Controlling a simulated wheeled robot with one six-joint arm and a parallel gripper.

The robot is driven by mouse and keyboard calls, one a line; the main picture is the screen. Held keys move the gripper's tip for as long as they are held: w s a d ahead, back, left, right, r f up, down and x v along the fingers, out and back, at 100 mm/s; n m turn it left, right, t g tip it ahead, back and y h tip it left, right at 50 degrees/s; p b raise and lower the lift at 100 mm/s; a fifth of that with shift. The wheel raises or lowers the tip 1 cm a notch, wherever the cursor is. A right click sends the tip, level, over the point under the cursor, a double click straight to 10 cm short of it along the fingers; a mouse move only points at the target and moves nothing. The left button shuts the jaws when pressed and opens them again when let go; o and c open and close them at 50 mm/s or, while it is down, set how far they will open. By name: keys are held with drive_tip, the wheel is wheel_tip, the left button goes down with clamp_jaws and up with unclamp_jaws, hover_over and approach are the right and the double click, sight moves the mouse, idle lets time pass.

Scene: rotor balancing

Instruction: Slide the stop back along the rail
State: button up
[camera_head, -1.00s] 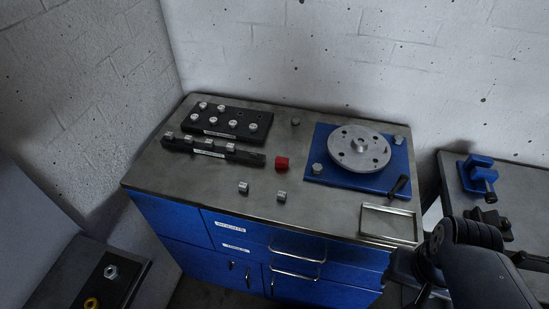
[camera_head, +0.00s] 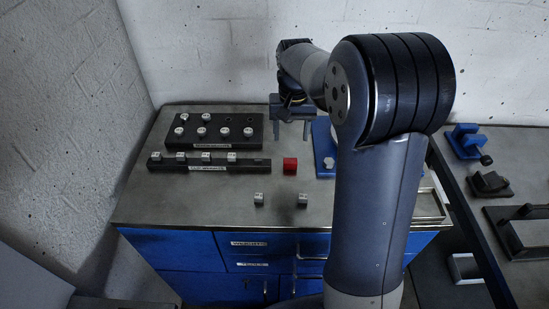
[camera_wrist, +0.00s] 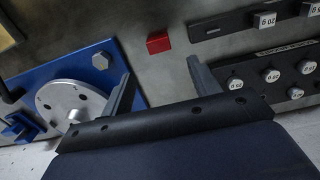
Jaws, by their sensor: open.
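A red block (camera_head: 290,165), which looks like the stop, sits by the right end of the black rail (camera_head: 255,166). A small gap seems to part them. Several small metal weights stand along the rail. The wrist view also shows the red block (camera_wrist: 158,43) and the rail's end (camera_wrist: 215,29). My gripper (camera_head: 292,128) is open and empty, pointing down above the bench, behind the red block in the head view. In the wrist view, my gripper (camera_wrist: 160,74) has its fingers apart, with the block beyond the tips and not between them.
A black weight block (camera_head: 215,143) stands behind the rail. Two loose weights (camera_head: 259,198) (camera_head: 302,200) lie in front. The blue plate with the silver rotor (camera_wrist: 72,100) is to the right, mostly hidden by my arm in the head view. Bare bench (camera_head: 200,200) lies in front of the rail.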

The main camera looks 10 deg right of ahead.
sight(291, 160)
wheel_tip(291, 160, down, 10)
drive_tip(key=shift+s+d+f+p, duration=0.1)
drive_tip(key=shift+f+p, duration=0.05)
drive_tip(key=shift+p, duration=0.25)
clamp_jaws()
idle(0.6)
